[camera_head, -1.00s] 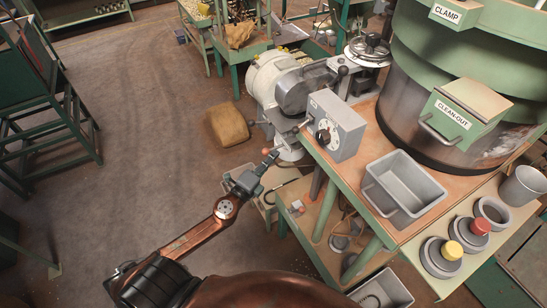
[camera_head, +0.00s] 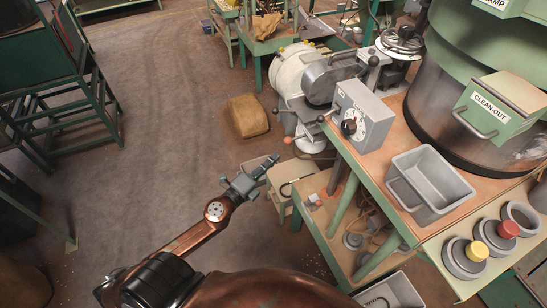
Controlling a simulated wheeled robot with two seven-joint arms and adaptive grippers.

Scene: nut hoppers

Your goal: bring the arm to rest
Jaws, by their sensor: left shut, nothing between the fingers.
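My left arm comes in from the lower left, copper-coloured with a black joint. Its left gripper (camera_head: 268,163) is shut and empty. It is over the floor in front of the machine bench, left of the bench's lower shelf and apart from the bench top. My right gripper is not in view.
A green-framed bench (camera_head: 400,150) at the right carries a grey dial box (camera_head: 372,105), an empty grey bin (camera_head: 430,184) and a large hopper (camera_head: 440,105) with a clean-out box (camera_head: 498,108). A brown sack (camera_head: 247,116) lies on the floor. Floor at the left centre is clear.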

